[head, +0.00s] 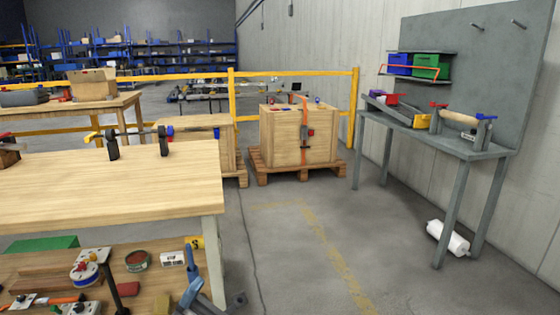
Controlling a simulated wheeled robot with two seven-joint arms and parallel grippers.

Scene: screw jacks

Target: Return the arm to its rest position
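Neither of my grippers can be made out in the head view, and no arm of mine is clearly visible. The wooden workbench (110,190) fills the left side. Near its far edge stand two dark supports (112,146) with a thin bar (138,132) across them.
A lower shelf (60,265) holds several tools and a tin. A grey metal bench (440,140) stands right, with a white roll (447,239) on the floor below. A wooden crate (285,137) sits on a pallet behind. The middle floor (290,250) is clear.

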